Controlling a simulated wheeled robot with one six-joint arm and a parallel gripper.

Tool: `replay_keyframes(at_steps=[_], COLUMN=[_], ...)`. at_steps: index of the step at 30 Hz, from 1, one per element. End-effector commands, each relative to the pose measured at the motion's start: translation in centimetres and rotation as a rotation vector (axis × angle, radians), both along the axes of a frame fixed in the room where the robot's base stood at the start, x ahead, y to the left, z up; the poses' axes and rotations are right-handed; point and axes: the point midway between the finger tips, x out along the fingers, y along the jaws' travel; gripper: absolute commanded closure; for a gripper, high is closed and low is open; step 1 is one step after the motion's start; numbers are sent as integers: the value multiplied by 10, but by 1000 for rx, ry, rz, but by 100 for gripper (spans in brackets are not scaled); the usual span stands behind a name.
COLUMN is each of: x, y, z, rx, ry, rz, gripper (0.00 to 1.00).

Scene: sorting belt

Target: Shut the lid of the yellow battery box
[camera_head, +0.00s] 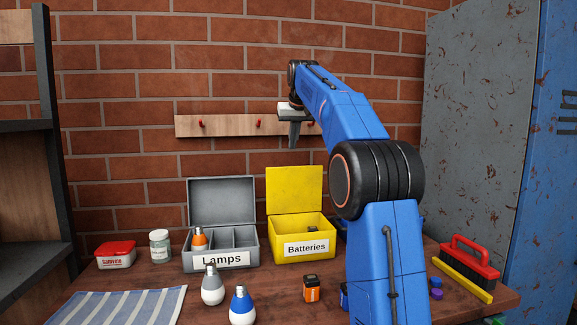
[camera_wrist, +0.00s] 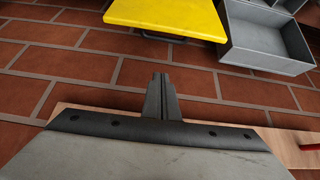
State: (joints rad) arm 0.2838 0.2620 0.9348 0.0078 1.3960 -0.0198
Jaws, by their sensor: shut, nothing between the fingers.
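The yellow battery box (camera_head: 280,252), labelled "Batteries", stands on the table with its lid (camera_head: 294,190) open and raised at the back. The lid also shows at the top of the wrist view (camera_wrist: 165,14), apart from my fingers. My gripper (camera_head: 294,142) is shut and empty, pointing down above the raised lid in the head view. Its closed fingers also show in the wrist view (camera_wrist: 161,92). My arm hides the table to the right of the box.
The grey lamps box (camera_head: 222,260), also open, stands just left. In front are two bulbs (camera_head: 212,290) (camera_head: 242,308) and an orange-black battery (camera_head: 312,292). A peg rail (camera_head: 240,126) is on the brick wall behind. A red brush (camera_head: 467,262) lies at right.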

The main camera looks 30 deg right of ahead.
Motion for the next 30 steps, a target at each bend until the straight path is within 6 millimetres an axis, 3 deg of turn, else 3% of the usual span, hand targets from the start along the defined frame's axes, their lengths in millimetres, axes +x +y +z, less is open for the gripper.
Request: replay_keyframes(at_steps=[8, 22, 30], x=[13, 54, 25], y=[-5, -16, -8], z=[-17, -88, -91], rx=[0, 0, -1], ry=[1, 2, -1], rz=[-1, -1, -1], gripper=[100, 100, 100])
